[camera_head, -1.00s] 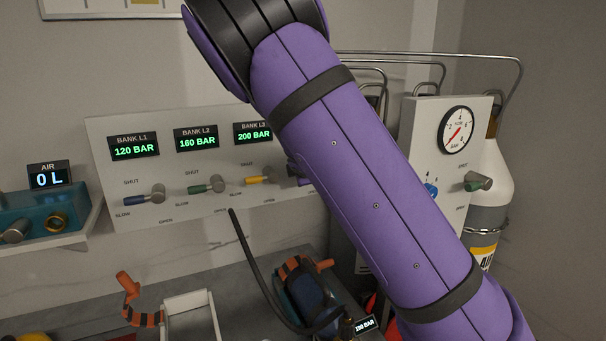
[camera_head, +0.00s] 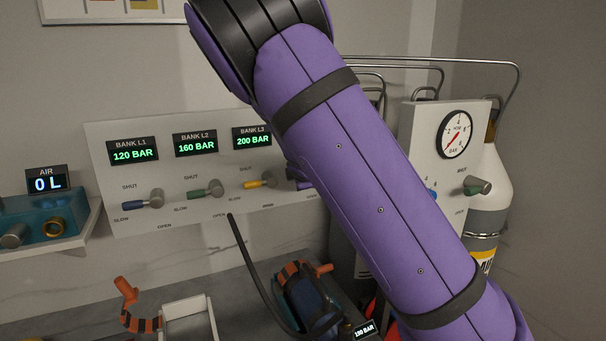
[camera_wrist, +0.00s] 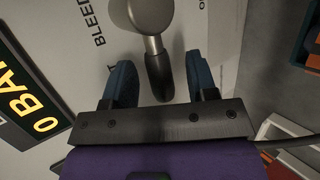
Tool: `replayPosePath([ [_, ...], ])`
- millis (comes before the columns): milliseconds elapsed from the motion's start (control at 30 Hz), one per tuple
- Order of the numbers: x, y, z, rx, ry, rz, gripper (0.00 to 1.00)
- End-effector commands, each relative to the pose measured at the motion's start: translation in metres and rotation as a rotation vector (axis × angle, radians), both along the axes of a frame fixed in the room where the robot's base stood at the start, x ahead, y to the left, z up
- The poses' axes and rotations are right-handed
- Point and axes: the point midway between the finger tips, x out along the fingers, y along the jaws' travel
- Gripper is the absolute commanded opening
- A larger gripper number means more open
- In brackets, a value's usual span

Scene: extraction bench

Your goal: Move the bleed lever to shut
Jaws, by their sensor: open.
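In the wrist view the bleed lever (camera_wrist: 158,78) has a black grip and a round metal hub. It stands out from a pale panel lettered "BLEED", partly cut off. My gripper (camera_wrist: 161,77) is open, with one blue fingertip on each side of the black grip. The lever's shut and open marks cannot be read here.
A bank panel (camera_head: 110,218) carries several coloured levers and pressure displays. A gauge panel (camera_head: 425,135) with a green-handled valve (camera_head: 477,186) stands at the right, before a white cylinder (camera_head: 494,195). A hose (camera_head: 247,250) and a blue cylinder (camera_head: 306,303) are below.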

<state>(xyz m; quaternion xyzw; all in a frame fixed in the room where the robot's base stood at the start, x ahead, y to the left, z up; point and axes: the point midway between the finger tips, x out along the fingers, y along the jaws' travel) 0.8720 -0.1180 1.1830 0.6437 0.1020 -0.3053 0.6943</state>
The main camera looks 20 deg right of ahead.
Motion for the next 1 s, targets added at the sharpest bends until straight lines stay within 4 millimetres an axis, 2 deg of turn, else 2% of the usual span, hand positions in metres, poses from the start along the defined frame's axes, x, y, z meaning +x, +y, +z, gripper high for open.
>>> replayPosePath([
  [600, -0.057, 0.023, 0.039, 0.002, -0.002, 0.004, 0.53],
  [1000, -0.079, 0.030, 0.054, 0.002, -0.001, 0.001, 0.53],
])
